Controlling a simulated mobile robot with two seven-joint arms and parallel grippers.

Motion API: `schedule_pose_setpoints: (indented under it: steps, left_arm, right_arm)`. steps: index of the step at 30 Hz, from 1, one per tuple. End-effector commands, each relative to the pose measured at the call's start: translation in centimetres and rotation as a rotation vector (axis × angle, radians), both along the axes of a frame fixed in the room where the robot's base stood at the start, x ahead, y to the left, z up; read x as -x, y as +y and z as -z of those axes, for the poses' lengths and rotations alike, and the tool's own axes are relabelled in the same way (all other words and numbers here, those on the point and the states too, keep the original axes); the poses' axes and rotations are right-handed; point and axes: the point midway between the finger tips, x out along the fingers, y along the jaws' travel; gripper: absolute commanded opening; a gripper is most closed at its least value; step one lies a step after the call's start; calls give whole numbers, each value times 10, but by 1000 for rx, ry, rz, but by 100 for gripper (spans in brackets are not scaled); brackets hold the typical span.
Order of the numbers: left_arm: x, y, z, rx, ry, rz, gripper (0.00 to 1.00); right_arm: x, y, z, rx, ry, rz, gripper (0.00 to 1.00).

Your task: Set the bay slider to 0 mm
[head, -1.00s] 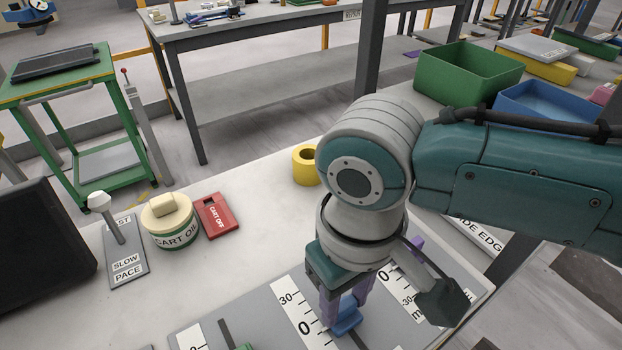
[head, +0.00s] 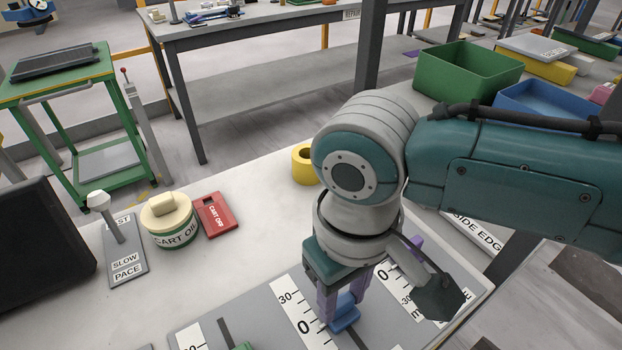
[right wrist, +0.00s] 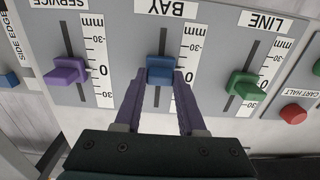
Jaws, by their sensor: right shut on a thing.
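The bay slider is a blue knob (right wrist: 160,70) on a dark slot under the BAY label (right wrist: 166,8) in the right wrist view. It stands about level with the 0 of the scale (right wrist: 188,72) to its right; the exact millimetre cannot be read. My right gripper (right wrist: 160,82) is shut on the blue knob, one purple finger at each side. In the head view the knob (head: 345,314) shows below the right gripper (head: 338,304), partly hidden by it. My left gripper is not in view.
A purple SERVICE slider (right wrist: 66,71) and a green LINE slider (right wrist: 244,86) flank it, with a red cart-halt button (right wrist: 293,114) beyond. On the table are a round CART OIL container (head: 170,222), a red CART OFF block (head: 216,214), a lever (head: 102,205) and a yellow ring (head: 304,165).

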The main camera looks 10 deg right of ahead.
Motion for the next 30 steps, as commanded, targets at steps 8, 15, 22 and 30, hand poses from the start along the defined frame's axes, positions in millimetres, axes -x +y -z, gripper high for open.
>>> schedule_pose_setpoints:
  steps: [8,15,22,30]
  left_arm:
    - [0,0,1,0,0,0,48]
    - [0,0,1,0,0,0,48]
    - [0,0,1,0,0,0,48]
    - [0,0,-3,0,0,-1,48]
  right_arm:
    - [-11,4,0,-1,-2,1,0]
    - [-11,4,0,-1,-2,1,54]
    - [-10,4,0,0,-1,1,70]
    - [-11,4,-10,0,-1,1,70]
